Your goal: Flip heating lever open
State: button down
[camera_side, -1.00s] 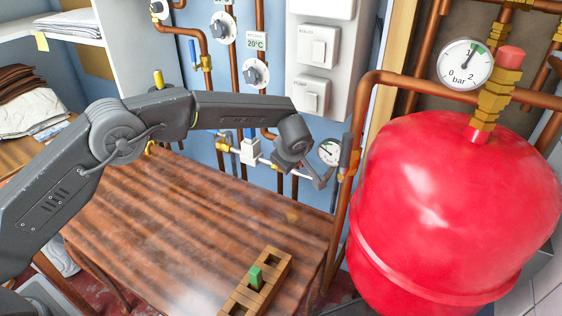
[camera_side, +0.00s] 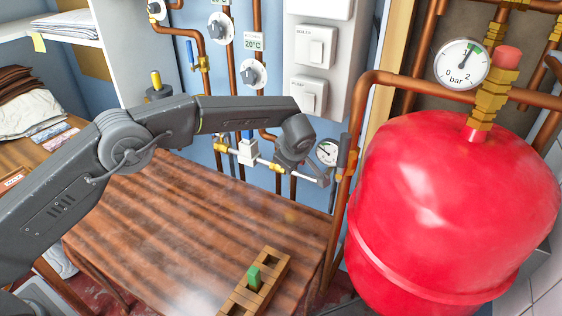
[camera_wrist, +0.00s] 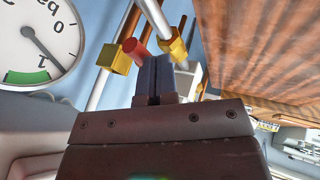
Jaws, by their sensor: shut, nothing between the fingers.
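In the side view a dark upright lever handle (camera_side: 343,150) stands by the copper pipe right of the gauge. A blue lever (camera_side: 191,53) sits on the upper left pipe. No label shows which is the heating lever.
The small gauge (camera_side: 327,152) is close to my gripper. A large red tank (camera_side: 450,210) stands at right, and a white switch box (camera_side: 318,65) hangs above. The wooden table (camera_side: 170,220) below is mostly clear, with a slotted wooden block (camera_side: 272,276) at its front.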

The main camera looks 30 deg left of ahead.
jog(key=shift+s+a, duration=0.35)
jog(key=shift+a, duration=0.35)
jog(key=s+f+v, duration=0.1)
jog(key=s+v, duration=0.1)
jog(key=v, duration=1)
jog(key=s+a+r+m+h, duration=0.2)
jog(key=s+a+r+m, duration=0.5)
jog(key=s+a+r, duration=0.5)
jog(key=s+a+f+m+h, duration=0.1)
jog(key=s+a+m, duration=0.2)
jog(key=s, duration=0.7)
jog(key=s+a+f+m, duration=0.2)
jog(key=s+m, duration=0.4)
jog(key=s, duration=0.5)
jog(key=shift+s+a+h, duration=0.35)
jog(key=shift+a+h, duration=0.05)
